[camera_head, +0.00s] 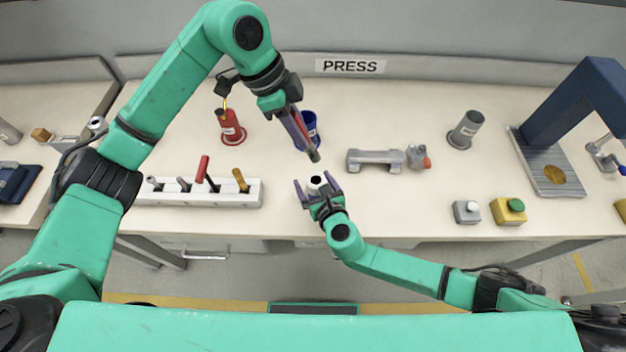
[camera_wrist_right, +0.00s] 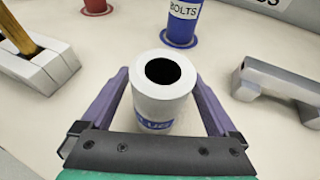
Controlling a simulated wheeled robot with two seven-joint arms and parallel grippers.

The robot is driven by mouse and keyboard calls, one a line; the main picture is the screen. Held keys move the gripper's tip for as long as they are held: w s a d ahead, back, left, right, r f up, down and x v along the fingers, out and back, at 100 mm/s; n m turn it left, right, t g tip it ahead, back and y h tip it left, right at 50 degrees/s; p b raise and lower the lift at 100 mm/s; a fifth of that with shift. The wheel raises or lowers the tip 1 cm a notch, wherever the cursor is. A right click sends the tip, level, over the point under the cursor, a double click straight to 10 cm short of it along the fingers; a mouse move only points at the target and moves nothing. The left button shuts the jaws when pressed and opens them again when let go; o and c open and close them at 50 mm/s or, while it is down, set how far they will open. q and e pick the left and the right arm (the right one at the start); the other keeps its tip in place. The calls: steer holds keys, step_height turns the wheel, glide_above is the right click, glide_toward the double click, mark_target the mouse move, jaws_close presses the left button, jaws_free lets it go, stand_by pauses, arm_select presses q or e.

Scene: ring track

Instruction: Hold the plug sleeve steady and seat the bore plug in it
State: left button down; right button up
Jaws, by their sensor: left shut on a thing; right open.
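The plug sleeve (camera_head: 317,180) is a white upright cylinder with a dark open bore and a partly hidden blue label, standing on the bench. In the right wrist view the sleeve (camera_wrist_right: 160,102) stands between the purple fingers of my right gripper (camera_wrist_right: 162,85). My right gripper (camera_head: 317,184) is open around it, with gaps at the sides. My left gripper (camera_head: 305,138) points down from above, shut on a slim grey-brown piece, seemingly the bore plug (camera_head: 314,155). The piece's lower end is above and just behind the sleeve in the head view. The bore looks empty in the wrist view.
A blue BOLTS can (camera_wrist_right: 182,22) stands behind the sleeve. A red can (camera_head: 230,127) and a white tool rack (camera_head: 225,191) are left. A grey bracket (camera_head: 375,160), grey can (camera_head: 466,130), button boxes (camera_head: 510,211) and blue press (camera_head: 575,105) are right.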

mark_target(317, 157)
steer(key=shift+w+a+f, duration=0.15)
steer(key=shift+w, duration=0.2)
steer(key=c, duration=1.5)
arm_select(q)
steer(key=d+m+y, duration=0.1)
steer(key=d+r+m+y, duration=0.1)
steer(key=d+y, duration=0.1)
steer(key=shift+r+m, duration=0.35)
steer(key=shift+m, duration=0.05)
arm_select(e)
steer(key=shift+o, duration=0.2)
steer(key=shift+a, duration=0.1)
arm_select(q)
steer(key=shift+d+f+y, duration=0.2)
steer(key=shift+d+y, duration=0.1)
steer(key=shift+y, duration=0.1)
steer(key=f, duration=0.9)
steer(key=shift+a+f, duration=0.15)
steer(key=shift+a, duration=0.05)
steer(key=shift+d, duration=0.15)
steer(key=shift+f, duration=0.1)
